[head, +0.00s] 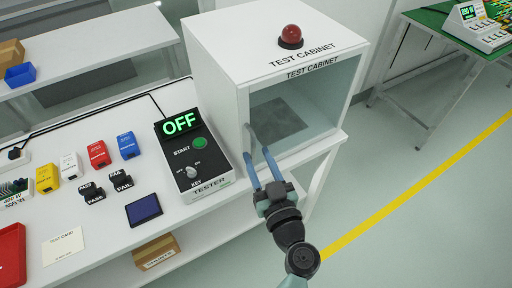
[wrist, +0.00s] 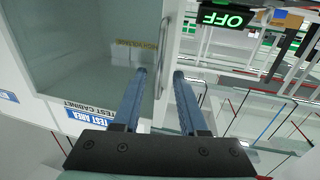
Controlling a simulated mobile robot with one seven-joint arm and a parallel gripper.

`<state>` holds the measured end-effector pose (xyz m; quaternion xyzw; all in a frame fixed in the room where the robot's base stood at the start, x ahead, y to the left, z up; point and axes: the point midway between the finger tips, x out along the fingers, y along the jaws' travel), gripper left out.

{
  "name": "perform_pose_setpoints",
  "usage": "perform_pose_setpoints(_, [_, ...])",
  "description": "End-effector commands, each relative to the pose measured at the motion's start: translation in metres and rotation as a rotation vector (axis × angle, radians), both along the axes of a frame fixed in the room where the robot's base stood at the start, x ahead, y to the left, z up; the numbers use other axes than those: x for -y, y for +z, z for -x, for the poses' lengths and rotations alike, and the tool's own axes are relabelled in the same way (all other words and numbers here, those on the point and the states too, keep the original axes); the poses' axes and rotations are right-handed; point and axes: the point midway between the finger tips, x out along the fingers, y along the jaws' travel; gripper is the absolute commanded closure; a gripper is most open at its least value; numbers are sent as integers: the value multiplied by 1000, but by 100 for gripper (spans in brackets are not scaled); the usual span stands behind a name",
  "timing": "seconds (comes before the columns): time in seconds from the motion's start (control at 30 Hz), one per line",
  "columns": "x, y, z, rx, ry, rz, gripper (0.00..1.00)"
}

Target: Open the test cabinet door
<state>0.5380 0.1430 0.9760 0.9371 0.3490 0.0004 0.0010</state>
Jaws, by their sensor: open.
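The white test cabinet (head: 215,62) stands on the right end of the bench. Its clear front door (head: 300,105) appears shut, and a dark square surface shows inside. A slim upright bar handle (head: 248,137) is at the door's left edge. The handle (wrist: 166,55) and glass door (wrist: 85,45) also show in the wrist view. My gripper (head: 255,151) is open, with its two blue fingers pointing at the handle. In the wrist view, my gripper (wrist: 160,73) has the handle between its fingertips in the picture; I cannot tell whether they touch it.
A black tester (head: 192,155) reading OFF sits left of the cabinet. A red dome lamp (head: 291,36) is on the cabinet's top. Small coloured boxes and a blue-screened plate (head: 144,209) lie further left. The floor in front of the cabinet, with a yellow line (head: 420,200), is clear.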

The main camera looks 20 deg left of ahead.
Motion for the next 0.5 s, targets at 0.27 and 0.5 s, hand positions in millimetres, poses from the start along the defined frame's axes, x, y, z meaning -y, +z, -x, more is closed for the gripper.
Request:
perform_pose_setpoints(0.27, [-13,0,-16,0,-1,0,58])
perform_pose_setpoints(0.5, [-14,0,-16,0,-1,0,58])
